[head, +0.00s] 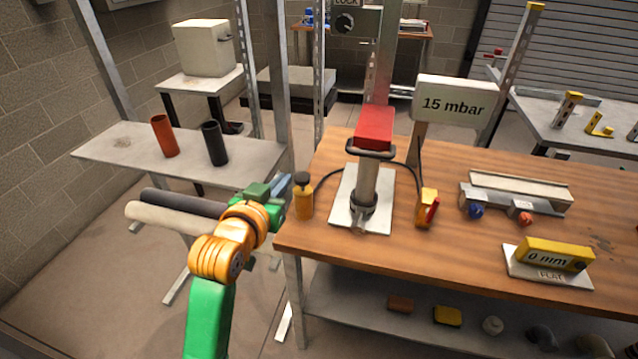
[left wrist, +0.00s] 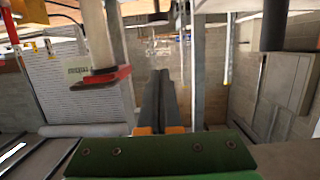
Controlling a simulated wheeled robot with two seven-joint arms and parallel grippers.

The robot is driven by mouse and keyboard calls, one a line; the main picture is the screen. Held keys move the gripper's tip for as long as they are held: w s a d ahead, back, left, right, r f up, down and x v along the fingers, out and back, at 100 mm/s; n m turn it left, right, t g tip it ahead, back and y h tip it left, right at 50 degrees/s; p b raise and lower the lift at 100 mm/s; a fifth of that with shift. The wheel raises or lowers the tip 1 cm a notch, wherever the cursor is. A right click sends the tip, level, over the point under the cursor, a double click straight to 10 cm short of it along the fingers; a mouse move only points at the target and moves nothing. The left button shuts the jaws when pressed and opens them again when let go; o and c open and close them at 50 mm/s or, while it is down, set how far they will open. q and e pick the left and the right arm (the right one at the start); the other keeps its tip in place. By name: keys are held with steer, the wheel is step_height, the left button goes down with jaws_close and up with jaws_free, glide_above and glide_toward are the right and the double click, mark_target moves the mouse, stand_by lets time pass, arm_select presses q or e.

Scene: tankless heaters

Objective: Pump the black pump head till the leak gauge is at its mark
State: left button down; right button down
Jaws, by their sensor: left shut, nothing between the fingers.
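The black pump head (head: 302,179) tops a small yellow-orange pump body (head: 304,204) at the left end of the wooden bench. A dark hose curves from it toward the post in the middle. A white sign (head: 455,105) on a post reads "15 mbar"; no mark on it is legible. My left gripper (head: 284,186) is shut and empty, just left of the pump head, at about its height, apparently apart from it. Its closed grey fingers also show in the left wrist view (left wrist: 160,82). The pump head cannot be made out there. My right gripper is not in view.
A red-topped column (head: 375,128) stands on a white plate right of the pump. An orange-red fitting (head: 427,207), a grey rail fixture (head: 518,193) and a yellow "0 mm" gauge (head: 553,254) stand farther right. A shelf (head: 95,153) with two tubes lies left.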

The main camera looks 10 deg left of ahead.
arm_select(q)
steer(key=p, duration=0.1)
glide_above(300, 184)
step_height(300, 184, down, 2)
steer(key=f, duration=0.4)
steer(key=shift+s+f, duration=0.1)
steer(key=shift+s, duration=0.3)
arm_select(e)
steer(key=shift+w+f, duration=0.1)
arm_select(q)
steer(key=shift+f+b, duration=0.45)
steer(key=shift+f, duration=0.95)
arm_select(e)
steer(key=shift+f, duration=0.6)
arm_select(q)
steer(key=shift+r, duration=0.1)
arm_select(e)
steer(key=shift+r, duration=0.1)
